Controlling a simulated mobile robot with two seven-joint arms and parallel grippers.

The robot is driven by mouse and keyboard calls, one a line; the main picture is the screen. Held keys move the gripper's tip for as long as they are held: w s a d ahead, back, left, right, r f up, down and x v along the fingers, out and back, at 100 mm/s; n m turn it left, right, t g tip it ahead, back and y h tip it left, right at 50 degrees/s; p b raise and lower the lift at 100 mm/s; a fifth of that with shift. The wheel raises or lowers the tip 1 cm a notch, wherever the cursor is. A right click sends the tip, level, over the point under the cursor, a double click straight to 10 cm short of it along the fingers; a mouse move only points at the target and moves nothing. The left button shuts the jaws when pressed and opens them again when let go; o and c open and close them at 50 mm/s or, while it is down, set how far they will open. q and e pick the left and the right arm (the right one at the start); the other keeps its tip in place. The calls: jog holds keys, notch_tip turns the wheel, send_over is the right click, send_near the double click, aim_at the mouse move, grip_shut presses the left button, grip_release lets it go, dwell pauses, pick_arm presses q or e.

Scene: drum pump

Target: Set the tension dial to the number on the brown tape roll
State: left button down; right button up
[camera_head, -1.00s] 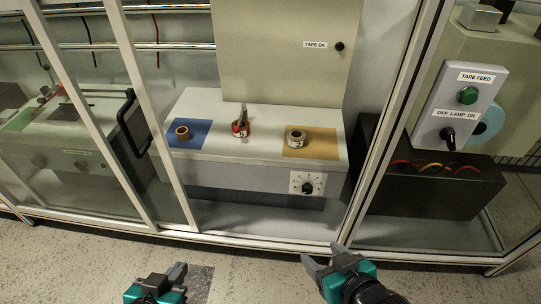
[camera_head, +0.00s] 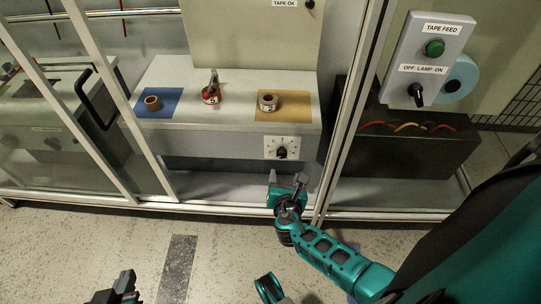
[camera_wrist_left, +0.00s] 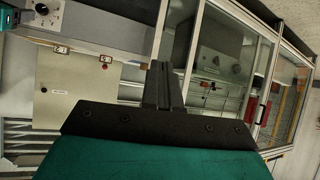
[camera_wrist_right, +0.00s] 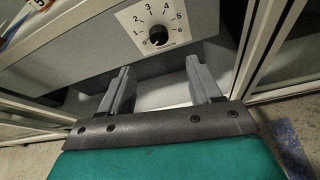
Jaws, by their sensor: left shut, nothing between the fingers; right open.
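The tension dial (camera_head: 282,152) is a black knob on a white numbered plate on the machine's front. It also shows at the top of the right wrist view (camera_wrist_right: 158,36); I cannot read its setting. The brown tape roll (camera_head: 152,103) lies on the blue mat; its number is not readable in the head view. My right gripper (camera_head: 286,180) is open and empty, just below and in front of the dial, not touching it. My left gripper (camera_head: 124,286) is shut and empty, low over the floor at left.
A label reading 5 is cut off at the right wrist view's top left. Frame posts (camera_head: 350,110) flank the opening. A lamp switch panel (camera_head: 428,60) is at right.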

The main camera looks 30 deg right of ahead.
aim_at(283, 155)
jog(key=b+x, duration=0.5)
jog(key=x, duration=0.7)
jog(key=shift+b, duration=0.4)
jog(key=shift+w+d, duration=0.1)
jog(key=shift+w, duration=0.15)
pick_arm(q)
jog(key=d+f, duration=0.1)
jog(key=w+f, duration=0.1)
jog(key=shift+d+f+h, duration=0.3)
jog(key=shift+d+h, duration=0.05)
jog(key=shift+h, duration=0.05)
pick_arm(e)
jog(key=shift+w+d, duration=0.15)
jog(key=shift+w, duration=0.05)
jog(key=shift+c, duration=0.3)
jog(key=c, duration=0.9)
pick_arm(q)
jog(key=shift+a+f, duration=0.1)
pick_arm(e)
jog(key=shift+c, duration=0.4)
pick_arm(q)
jog(key=shift+s, duration=0.15)
